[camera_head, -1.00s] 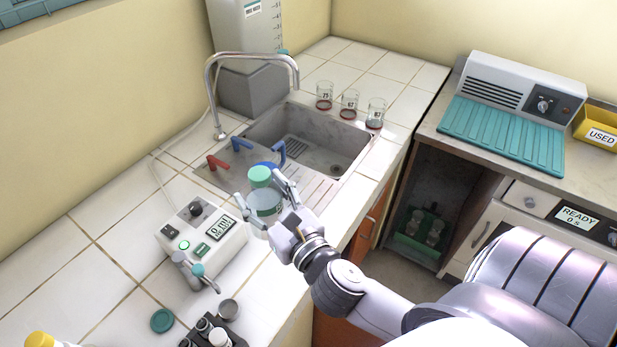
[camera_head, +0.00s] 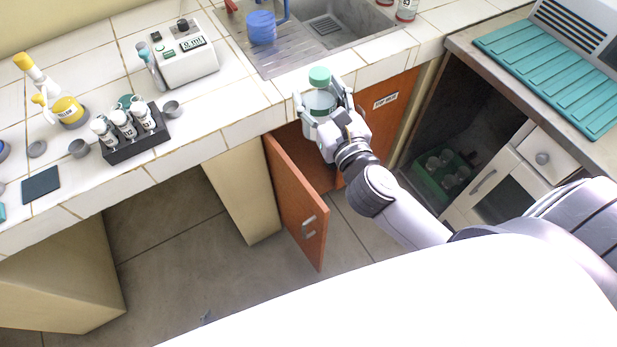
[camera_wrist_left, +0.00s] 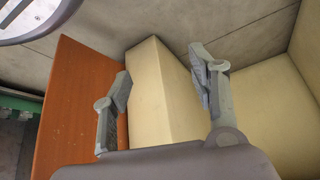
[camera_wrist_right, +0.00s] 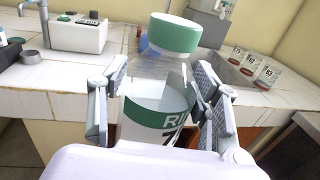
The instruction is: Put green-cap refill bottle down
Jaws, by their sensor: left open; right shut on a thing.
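The green-cap refill bottle (camera_head: 319,79) is clear with a green-banded label. My right gripper (camera_head: 325,105) is shut on it and holds it upright in front of the counter edge by the sink. In the right wrist view, the bottle (camera_wrist_right: 160,85) stands between both fingers, with its green cap above them and part of its label showing. My left gripper (camera_wrist_left: 160,85) is open and empty in the left wrist view, low down near an orange cabinet door and a cream support. It is not seen in the head view.
The sink cabinet door (camera_head: 297,200) stands open below the counter. A pump device (camera_head: 185,55), a rack of small bottles (camera_head: 135,143) and a yellow-capped dispenser bottle (camera_head: 68,110) stand on the tiled counter (camera_head: 215,110). A blue item (camera_head: 262,28) sits beside the sink.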

